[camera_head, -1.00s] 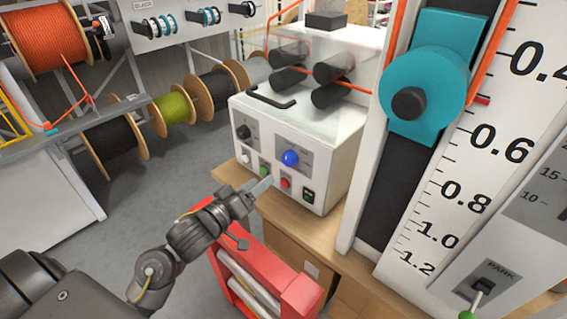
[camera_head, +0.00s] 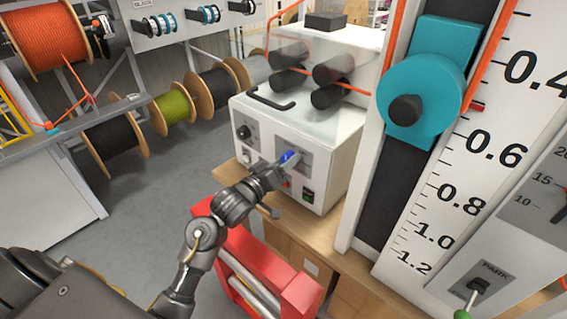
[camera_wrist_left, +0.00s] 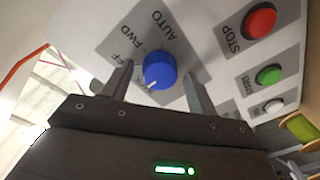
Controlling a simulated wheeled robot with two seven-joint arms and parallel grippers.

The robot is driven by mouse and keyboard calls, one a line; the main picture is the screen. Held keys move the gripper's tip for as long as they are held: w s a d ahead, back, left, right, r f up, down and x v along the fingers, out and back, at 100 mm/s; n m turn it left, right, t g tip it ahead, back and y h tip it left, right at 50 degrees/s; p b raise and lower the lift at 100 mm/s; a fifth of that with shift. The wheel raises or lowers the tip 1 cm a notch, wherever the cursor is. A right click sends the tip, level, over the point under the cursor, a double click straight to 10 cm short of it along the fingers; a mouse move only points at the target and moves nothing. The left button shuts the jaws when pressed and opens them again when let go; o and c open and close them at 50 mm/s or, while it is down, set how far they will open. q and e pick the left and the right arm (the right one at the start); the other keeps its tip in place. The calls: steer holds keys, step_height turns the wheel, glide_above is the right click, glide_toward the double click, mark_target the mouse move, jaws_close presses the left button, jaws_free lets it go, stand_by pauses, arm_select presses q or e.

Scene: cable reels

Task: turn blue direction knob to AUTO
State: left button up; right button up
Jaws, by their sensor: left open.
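The blue direction knob (camera_head: 287,157) is on the front panel of the white machine (camera_head: 330,165), partly covered by my left gripper in the head view. In the left wrist view the knob (camera_wrist_left: 160,70) shows whole, with a white pointer mark on its lower left edge. OFF, FWD and AUTO are printed around it. AUTO is at its upper right, away from the mark; a label near the mark is partly hidden. My left gripper (camera_head: 283,166) is open, one finger on each side of the knob. I cannot tell if they touch it. My right gripper is out of view.
A red STOP button (camera_wrist_left: 260,20), a green button (camera_wrist_left: 269,74) and a white button (camera_wrist_left: 273,105) sit beside the knob. A red frame (camera_head: 255,262) stands below my left arm.

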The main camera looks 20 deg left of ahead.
arm_select(q)
steer(key=c, duration=1)
steer(key=shift+m, duration=0.4)
steer(key=shift+f+m+h+b, duration=0.1)
steer(key=shift+m+h+b, duration=0.5)
steer(key=shift+m, duration=6.2)
steer(key=shift+f+m+h+b, duration=0.15)
steer(key=shift+m+b, duration=0.8)
steer(key=shift+m, duration=5.85)
steer(key=shift+r, duration=0.15)
